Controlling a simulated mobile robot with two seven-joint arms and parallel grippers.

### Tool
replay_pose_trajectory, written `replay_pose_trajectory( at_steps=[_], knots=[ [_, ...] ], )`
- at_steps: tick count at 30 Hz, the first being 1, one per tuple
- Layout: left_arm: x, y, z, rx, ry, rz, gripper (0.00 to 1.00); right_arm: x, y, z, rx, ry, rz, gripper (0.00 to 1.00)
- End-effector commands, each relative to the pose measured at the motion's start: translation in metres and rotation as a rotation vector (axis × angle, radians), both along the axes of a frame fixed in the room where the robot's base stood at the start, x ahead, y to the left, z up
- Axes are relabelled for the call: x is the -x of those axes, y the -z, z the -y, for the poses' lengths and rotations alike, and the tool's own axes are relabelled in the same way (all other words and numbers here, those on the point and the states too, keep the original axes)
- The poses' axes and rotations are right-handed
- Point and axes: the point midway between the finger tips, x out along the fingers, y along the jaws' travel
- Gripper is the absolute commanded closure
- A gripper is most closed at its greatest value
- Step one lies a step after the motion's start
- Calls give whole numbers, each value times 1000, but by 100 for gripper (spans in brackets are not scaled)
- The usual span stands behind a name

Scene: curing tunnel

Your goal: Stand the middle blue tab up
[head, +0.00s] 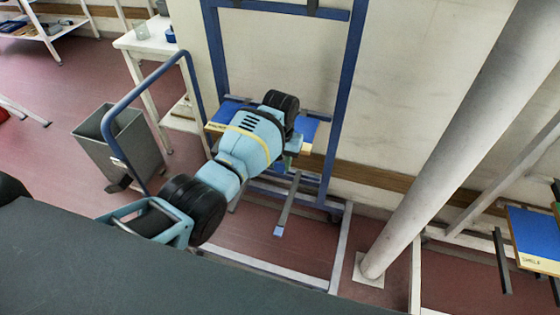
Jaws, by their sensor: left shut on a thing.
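A blue tab (303,131) with a pale yellow front edge sits within the blue upright frame, and its middle is hidden behind my left arm. It looks closer to flat than upright, though its exact tilt is hard to tell. My left gripper (289,160) is at the tab's front edge, right of its middle. The wrist and forearm cover most of the gripper, so the fingertips barely show. It is shut on the tab. My right gripper is not in view.
A similar blue panel (535,238) with a yellow edge is at the far right. A thick slanted pipe (455,140) stands between. A grey bin (120,145) and a white table (150,42) are left. A dark surface (130,275) fills the lower left.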

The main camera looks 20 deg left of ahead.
Motion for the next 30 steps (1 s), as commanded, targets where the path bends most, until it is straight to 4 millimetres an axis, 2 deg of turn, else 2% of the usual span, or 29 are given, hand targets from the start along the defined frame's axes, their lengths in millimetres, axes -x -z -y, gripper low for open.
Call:
replay_pose_trajectory(
  at_steps=[2,3,8,18,30],
  knots=[
    [-1,0,0,1,0,3,92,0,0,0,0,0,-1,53],
    [-1,0,0,1,0,3,67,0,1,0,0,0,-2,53],
    [0,0,0,0,0,2,47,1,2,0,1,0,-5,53],
    [-1,-5,0,0,0,3,47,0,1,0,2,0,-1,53],
    [-2,-64,0,1,0,8,47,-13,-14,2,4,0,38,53]
  ],
)
